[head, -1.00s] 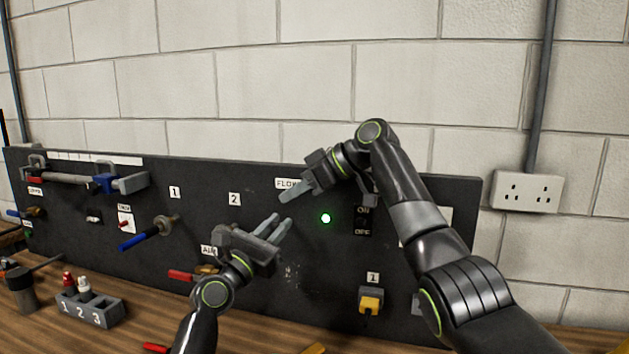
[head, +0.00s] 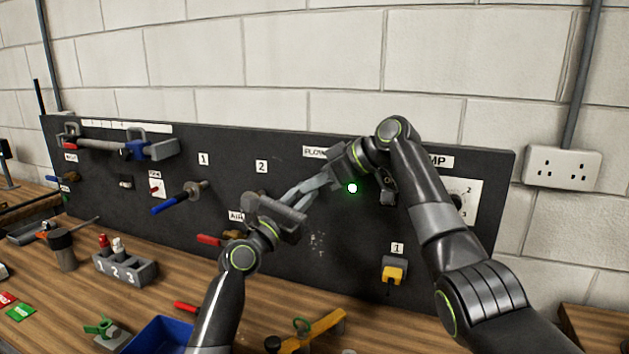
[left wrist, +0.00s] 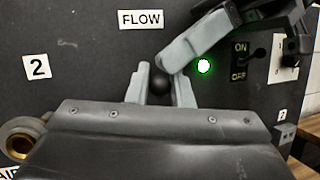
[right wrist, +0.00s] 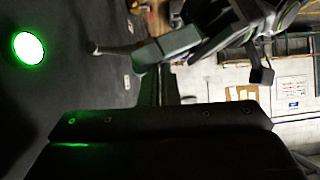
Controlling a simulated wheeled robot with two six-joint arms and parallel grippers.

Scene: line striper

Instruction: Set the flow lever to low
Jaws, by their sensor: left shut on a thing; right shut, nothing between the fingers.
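The flow lever's black ball knob (left wrist: 160,88) sits below the FLOW label (left wrist: 141,19) in the left wrist view. My left gripper (left wrist: 162,75) is shut on this knob, a finger on each side. In the head view my left gripper (head: 305,190) is under the FLOW label (head: 315,152), and the knob is hidden there. My right gripper is shut and empty; its fingers (left wrist: 172,66) come down from the upper right, close beside or touching the left gripper's right finger. In the right wrist view its shut fingers (right wrist: 160,85) show beside my left gripper.
A lit green lamp (head: 352,188) is just right of the grippers, with an ON/OFF switch (left wrist: 252,62) beyond it. A yellow switch (head: 393,273) is lower right. A blue-handled valve (head: 180,200) and red handle (head: 209,239) are to the left. Loose items cover the bench.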

